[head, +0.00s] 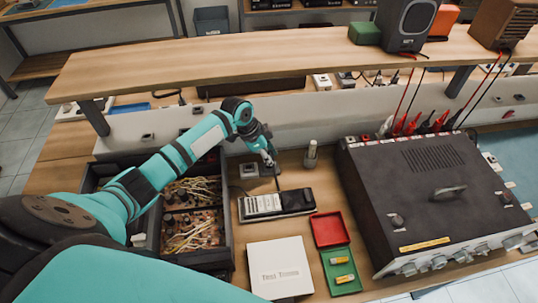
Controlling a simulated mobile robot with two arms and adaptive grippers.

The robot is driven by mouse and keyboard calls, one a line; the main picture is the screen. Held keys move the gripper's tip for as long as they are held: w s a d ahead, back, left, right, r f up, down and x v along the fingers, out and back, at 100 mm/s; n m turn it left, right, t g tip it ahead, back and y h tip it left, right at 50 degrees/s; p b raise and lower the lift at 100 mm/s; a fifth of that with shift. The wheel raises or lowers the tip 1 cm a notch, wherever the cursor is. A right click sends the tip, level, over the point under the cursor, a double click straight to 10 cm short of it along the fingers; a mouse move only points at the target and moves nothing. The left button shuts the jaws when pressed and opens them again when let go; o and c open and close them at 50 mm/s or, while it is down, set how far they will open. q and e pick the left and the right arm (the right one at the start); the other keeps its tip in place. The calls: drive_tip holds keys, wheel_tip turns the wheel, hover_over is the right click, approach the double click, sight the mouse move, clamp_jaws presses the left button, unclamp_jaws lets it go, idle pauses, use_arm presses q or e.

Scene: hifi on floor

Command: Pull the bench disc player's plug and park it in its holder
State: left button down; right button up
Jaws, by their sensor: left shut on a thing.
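My left gripper (268,158) reaches over the bench near the low back wall. It is shut on a small dark thing, which looks like the plug but is mostly hidden by the fingers. A thin dark lead seems to run down from it towards a flat black and silver device (277,205). I cannot tell for sure whether this device is the disc player. A small pale block with a dark centre (248,171) sits just left of the gripper; I cannot tell whether it is a socket or the holder. My right gripper is not in view.
A large black unit (430,190) with red and black leads stands at right. An open tray (228,225) of wired boards is under my left arm. A white box (280,268), a red and green case (331,229) and a small cylinder (311,152) stand near. A shelf (290,60) overhangs.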

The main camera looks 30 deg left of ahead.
use_arm(q)
drive_tip(key=shift+f+b, duration=0.4)
drive_tip(key=shift+f, duration=0.4)
idle(0.5)
idle(0.4)
drive_tip(key=c, duration=1.1)
unclamp_jaws()
drive_tip(key=shift+r, duration=0.1)
drive_tip(key=w+d+p+v, duration=0.1)
drive_tip(key=p+v, duration=0.4)
drive_tip(key=v, duration=1.1)
drive_tip(key=shift+r+p, duration=0.3)
drive_tip(key=shift+r, duration=0.2)
